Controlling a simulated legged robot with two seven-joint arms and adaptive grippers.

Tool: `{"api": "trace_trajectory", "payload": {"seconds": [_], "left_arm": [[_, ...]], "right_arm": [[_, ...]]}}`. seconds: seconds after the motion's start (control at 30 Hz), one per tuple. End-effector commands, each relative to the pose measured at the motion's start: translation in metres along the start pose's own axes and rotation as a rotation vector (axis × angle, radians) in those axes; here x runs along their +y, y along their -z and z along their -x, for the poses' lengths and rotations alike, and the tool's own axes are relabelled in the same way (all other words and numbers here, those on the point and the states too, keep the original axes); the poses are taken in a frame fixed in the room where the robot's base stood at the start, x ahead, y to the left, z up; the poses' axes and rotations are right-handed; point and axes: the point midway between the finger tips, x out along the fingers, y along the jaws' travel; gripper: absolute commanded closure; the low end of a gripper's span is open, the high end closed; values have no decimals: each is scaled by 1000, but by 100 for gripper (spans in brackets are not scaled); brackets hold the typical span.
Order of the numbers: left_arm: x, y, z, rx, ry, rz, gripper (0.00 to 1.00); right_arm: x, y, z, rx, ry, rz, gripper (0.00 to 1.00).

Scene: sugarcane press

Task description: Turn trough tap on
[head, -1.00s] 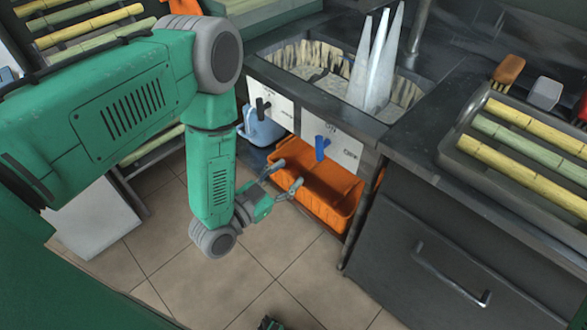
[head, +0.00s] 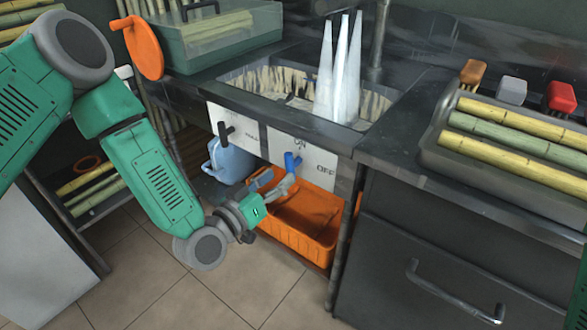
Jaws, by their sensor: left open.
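The blue tap handle (head: 291,162) sits on a white panel (head: 312,166) marked ON and OFF, on the front of the sink trough (head: 385,103). A black tap handle (head: 226,132) sits on another white panel (head: 243,139) to its left. My left gripper (head: 276,181) is open just below and left of the blue handle, its fingers pointing up toward it. The fingertips look very close to the handle; I cannot tell whether they touch it. My right gripper is not in view.
An orange crate (head: 305,235) stands under the trough, with a blue jug (head: 229,160) to its left. White pointed pieces (head: 338,85) stand in the trough. A tray of cane (head: 455,150) and several brushes (head: 474,72) lie on the right counter. The floor in front is clear.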

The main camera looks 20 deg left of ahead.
Motion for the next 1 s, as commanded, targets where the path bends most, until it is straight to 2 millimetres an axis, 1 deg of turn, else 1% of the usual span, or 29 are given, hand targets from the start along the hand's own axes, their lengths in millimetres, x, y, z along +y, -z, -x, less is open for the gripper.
{"api": "trace_trajectory", "payload": {"seconds": [0.03, 0.1, 0.2, 0.3, 0.47, 0.73, 0.77, 0.8, 0.83, 0.87, 1.0], "left_arm": [[0, -1, -11, 5, -1, 0, 58], [-1, -1, -24, 4, -1, -1, 58], [0, -1, -40, 2, 0, -2, 58], [0, -1, -51, 1, -1, -2, 58], [0, 0, -60, 0, 0, 0, 58], [0, 0, -61, 0, 1, 0, 58], [0, 0, -61, 0, 1, 0, 69], [0, 0, -61, 0, 0, 0, 83], [0, 0, -61, 0, 0, 0, 93], [0, 0, -61, 0, 1, 0, 100], [0, 0, -60, 0, 1, 0, 100]], "right_arm": [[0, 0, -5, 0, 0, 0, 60], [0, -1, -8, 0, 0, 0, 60], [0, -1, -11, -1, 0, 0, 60], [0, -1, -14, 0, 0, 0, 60], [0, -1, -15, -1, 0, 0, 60], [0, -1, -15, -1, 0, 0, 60], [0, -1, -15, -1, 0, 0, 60], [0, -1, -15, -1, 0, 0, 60], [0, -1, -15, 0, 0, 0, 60], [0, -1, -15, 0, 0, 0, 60], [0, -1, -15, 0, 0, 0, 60]]}}
